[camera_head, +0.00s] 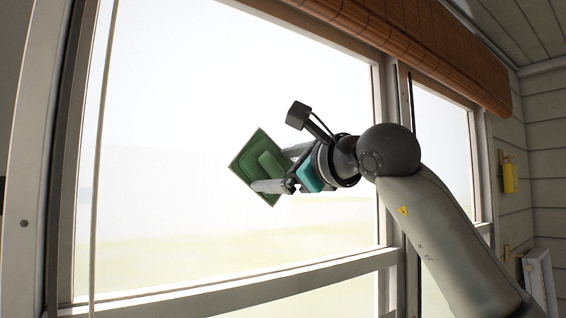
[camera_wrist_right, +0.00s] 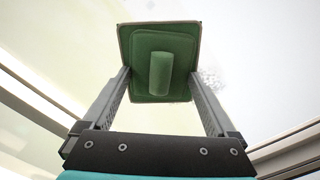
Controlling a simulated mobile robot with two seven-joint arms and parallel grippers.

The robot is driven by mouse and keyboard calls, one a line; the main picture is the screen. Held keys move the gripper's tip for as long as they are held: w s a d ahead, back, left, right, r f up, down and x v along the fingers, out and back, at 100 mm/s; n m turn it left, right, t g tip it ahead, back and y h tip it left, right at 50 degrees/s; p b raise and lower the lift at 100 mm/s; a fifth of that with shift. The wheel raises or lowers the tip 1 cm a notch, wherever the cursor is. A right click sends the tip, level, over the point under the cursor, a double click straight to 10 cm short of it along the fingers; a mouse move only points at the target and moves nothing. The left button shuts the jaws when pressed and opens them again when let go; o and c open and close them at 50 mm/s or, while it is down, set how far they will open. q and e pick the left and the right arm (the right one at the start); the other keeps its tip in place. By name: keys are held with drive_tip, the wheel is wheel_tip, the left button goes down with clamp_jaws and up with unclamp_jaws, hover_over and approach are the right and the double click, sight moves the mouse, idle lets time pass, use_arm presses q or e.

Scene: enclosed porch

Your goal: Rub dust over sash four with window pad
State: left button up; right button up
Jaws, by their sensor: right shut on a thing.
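A green window pad (camera_head: 243,167) with a raised green handle is in front of the large window pane (camera_head: 165,110). My right gripper (camera_head: 272,170) is shut on the pad, its two fingers either side of the handle. In the right wrist view the pad (camera_wrist_right: 187,40) is squarish, its handle pointing back between the fingers. A speckled grey patch of dust (camera_wrist_right: 210,79) shows on the glass just right of the pad there. I cannot tell whether the pad touches the glass. No sash number is readable. My left gripper is out of view.
A rolled brown blind (camera_head: 430,40) hangs above the window. A pale cord (camera_head: 100,150) runs down the left side. A post (camera_head: 400,130) separates a second pane (camera_head: 445,150). A yellow item (camera_head: 510,178) hangs on the right wall above a white-framed object (camera_head: 540,280).

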drive_tip(key=shift+p+x, duration=0.55)
drive_tip(key=shift+x, duration=0.4)
idle(0.5)
